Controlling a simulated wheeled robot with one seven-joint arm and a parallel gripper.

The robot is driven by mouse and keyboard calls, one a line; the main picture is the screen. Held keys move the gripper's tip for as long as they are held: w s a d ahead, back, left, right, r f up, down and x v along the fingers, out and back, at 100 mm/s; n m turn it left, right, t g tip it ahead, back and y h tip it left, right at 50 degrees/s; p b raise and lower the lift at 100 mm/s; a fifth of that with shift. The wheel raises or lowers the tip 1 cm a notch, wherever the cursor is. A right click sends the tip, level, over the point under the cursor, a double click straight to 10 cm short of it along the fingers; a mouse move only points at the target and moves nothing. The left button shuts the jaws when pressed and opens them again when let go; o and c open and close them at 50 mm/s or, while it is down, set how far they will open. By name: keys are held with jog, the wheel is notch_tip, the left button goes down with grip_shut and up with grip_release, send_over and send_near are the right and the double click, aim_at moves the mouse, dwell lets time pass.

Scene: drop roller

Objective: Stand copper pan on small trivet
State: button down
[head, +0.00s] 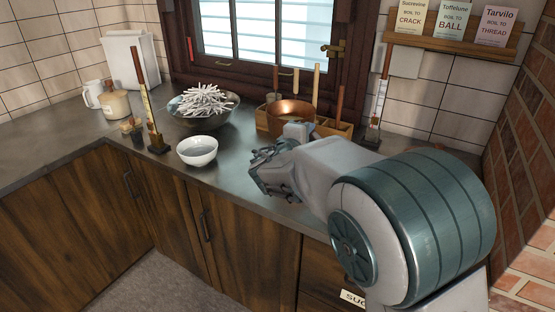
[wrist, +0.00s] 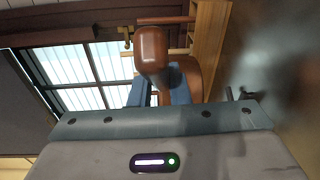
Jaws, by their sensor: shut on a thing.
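The copper pan (head: 291,113) is at the back of the counter, in front of the window, in the head view. My arm partly hides it. In the wrist view the rounded brown end of its handle (wrist: 152,48) points toward the camera, with part of the copper body (wrist: 193,82) behind. My gripper (wrist: 160,92) is shut on the handle, a blue-grey finger on either side. I cannot tell whether the pan's base touches anything. I cannot make out the small trivet in either view; my arm covers much of the counter at right.
A white bowl (head: 197,151) stands near the counter's front edge. A metal bowl of white sticks (head: 202,104) is behind it. A thermometer on a stand (head: 154,123) is left, another (head: 379,104) right. A wooden box (head: 338,128) stands beside the pan. A brick wall (head: 520,150) bounds the right.

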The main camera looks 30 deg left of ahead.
jog(key=s+a+f+p, duration=0.1)
jog(key=s+a+f, duration=0.2)
jog(key=a+f, duration=0.2)
jog(key=shift+s+a+f, duration=0.4)
jog(key=shift+f, duration=1.25)
jog(key=shift+f, duration=0.15)
jog(key=c, duration=1.4)
grip_release()
jog(key=shift+o, duration=0.2)
